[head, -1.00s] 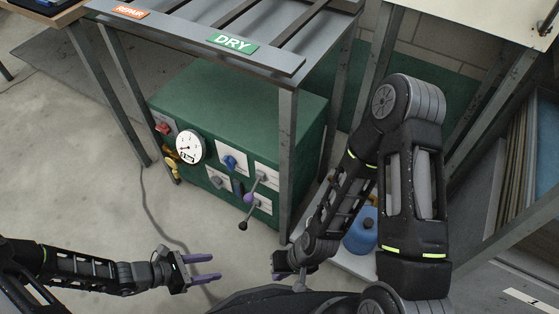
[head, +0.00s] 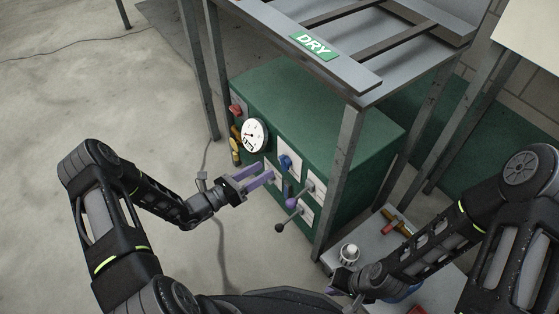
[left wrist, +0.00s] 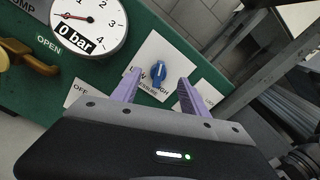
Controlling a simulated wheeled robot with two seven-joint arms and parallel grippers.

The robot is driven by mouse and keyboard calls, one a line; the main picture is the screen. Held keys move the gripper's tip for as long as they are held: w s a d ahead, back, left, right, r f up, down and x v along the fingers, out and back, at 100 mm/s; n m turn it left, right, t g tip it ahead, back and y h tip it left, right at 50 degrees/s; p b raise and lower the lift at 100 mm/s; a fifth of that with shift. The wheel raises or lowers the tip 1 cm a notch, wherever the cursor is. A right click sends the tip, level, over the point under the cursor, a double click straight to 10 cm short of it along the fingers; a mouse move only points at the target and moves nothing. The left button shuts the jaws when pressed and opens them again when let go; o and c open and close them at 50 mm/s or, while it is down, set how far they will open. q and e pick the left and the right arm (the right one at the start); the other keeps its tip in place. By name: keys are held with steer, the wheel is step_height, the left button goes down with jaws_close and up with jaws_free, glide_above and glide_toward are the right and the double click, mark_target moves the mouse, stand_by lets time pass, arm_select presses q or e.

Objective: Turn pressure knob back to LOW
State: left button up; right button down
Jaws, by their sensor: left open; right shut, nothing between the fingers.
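The pressure knob (left wrist: 158,73) is blue and sits on a white plate marked LOW, HIGH and PRESSURE in the left wrist view. It also shows on the front of the green box (head: 320,110) in the head view, at the blue knob (head: 286,162). My left gripper (head: 270,177) is open in front of the panel, just left of and below the knob in the head view. In the left wrist view its purple fingers lie to either side of the knob; contact cannot be told. My right gripper (head: 336,291) is low at the bottom, mostly hidden, and shut.
A round gauge (left wrist: 88,22) marked 0 bar is left of the knob. A yellow handle (left wrist: 35,64) is by OPEN. A purple-knobbed lever (head: 291,203) sticks out below the knob. A rack leg (head: 343,175) stands at the box's right corner. Open floor lies left.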

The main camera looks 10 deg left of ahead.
mark_target(280, 161)
arm_select(q)
steer(key=b+x, duration=0.1)
steer(key=x, duration=0.6)
steer(key=shift+w+d, duration=0.1)
steer(key=shift+d, duration=0.05)
jaws_close()
stand_by(0.4)
